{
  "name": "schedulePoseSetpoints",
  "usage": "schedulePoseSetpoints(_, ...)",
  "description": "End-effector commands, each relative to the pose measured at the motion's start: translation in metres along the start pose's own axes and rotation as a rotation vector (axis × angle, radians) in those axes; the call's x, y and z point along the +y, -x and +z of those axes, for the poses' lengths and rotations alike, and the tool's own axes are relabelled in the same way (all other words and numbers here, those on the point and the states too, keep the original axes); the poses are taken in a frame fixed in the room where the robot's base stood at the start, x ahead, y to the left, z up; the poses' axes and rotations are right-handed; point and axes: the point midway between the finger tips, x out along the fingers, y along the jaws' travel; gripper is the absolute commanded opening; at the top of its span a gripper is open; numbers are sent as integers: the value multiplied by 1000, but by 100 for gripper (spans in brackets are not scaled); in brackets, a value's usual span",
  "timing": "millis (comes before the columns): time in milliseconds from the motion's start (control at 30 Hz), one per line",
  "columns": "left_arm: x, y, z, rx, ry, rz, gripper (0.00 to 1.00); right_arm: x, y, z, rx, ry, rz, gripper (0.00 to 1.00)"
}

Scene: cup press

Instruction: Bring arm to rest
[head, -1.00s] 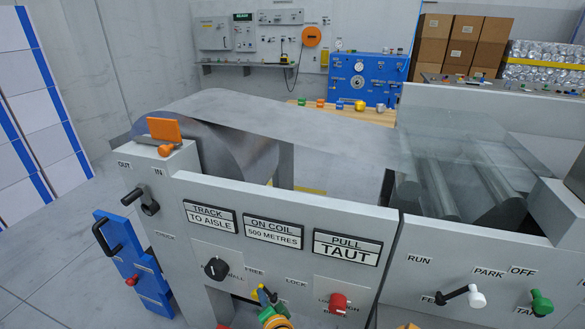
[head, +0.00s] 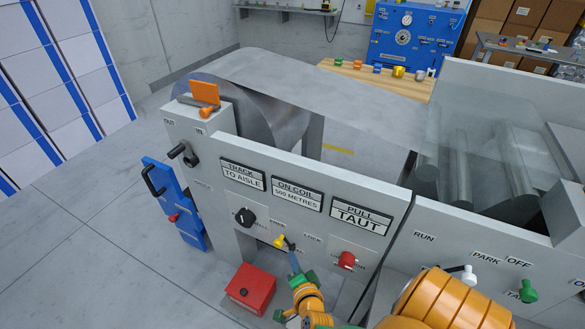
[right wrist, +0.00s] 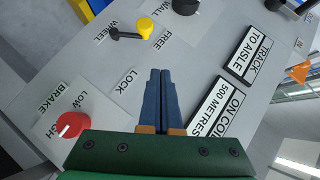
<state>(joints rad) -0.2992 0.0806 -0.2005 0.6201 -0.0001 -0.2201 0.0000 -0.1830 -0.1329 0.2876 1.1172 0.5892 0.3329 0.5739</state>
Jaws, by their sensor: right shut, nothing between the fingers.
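My right gripper (head: 294,258) has blue fingers and hangs in front of the grey machine panel (head: 228,196). In the right wrist view its fingers (right wrist: 160,75) are pressed together with nothing between them. The lever with the yellow knob (head: 279,241) is just beyond the fingertips; in the right wrist view this knob (right wrist: 145,26) stands clear of them. It sits near the FREE label, with the LOCK label to one side. My left gripper is not in view.
A red brake knob (head: 347,260) and a black knob (head: 243,216) stick out of the panel. A red box (head: 250,290) stands on the floor below. A blue unit (head: 172,205) is at the left. A white lever knob (head: 469,274) and green knob (head: 528,291) are at the right.

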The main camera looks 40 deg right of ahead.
Motion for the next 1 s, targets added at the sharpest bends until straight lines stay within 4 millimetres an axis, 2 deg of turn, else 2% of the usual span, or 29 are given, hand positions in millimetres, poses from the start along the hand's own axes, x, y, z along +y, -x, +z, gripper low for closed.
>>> schedulePoseSetpoints(33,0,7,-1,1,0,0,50,-3,7,-1,-1,0,2,0)
schedulePoseSetpoints(133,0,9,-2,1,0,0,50,-2,12,0,0,0,1,0)
schedulePoseSetpoints(600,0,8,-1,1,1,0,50,-1,13,1,-1,2,1,0)
schedulePoseSetpoints(667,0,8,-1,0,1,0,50,4,14,8,-32,40,11,0)
schedulePoseSetpoints(767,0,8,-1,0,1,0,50,40,30,51,-227,296,72,0)
schedulePoseSetpoints(800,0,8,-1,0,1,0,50,66,44,73,-349,459,104,0)
schedulePoseSetpoints(867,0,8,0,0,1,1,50,111,74,98,-545,721,147,0)
schedulePoseSetpoints(900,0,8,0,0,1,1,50,142,96,106,-670,888,171,0)
schedulePoseSetpoints(933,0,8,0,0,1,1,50,163,112,108,-758,1005,185,0)
schedulePoseSetpoints(1000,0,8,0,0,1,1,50,207,147,103,-940,1242,209,0)
